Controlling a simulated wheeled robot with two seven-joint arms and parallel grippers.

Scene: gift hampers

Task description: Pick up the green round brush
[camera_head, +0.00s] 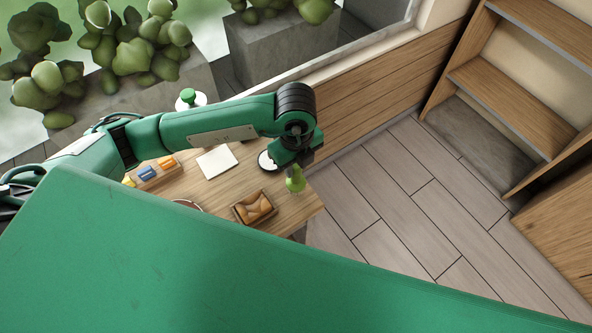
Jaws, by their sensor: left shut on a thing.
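The green round brush (295,183) shows near the right end of the wooden table, with pale bristles at its lower side. My left gripper (291,169) is over it, shut on its upper part. The gripper's fingers are dark and small in the picture, and the wrist partly hides them. I cannot tell whether the bristles touch the tabletop. My right gripper is not in view.
A wooden tray with brown items (254,208) lies just left of the brush. A white sheet (216,162), a white round dish (267,161) and a box of coloured items (153,173) are on the table (295,212). Empty shelves (515,110) stand at the right.

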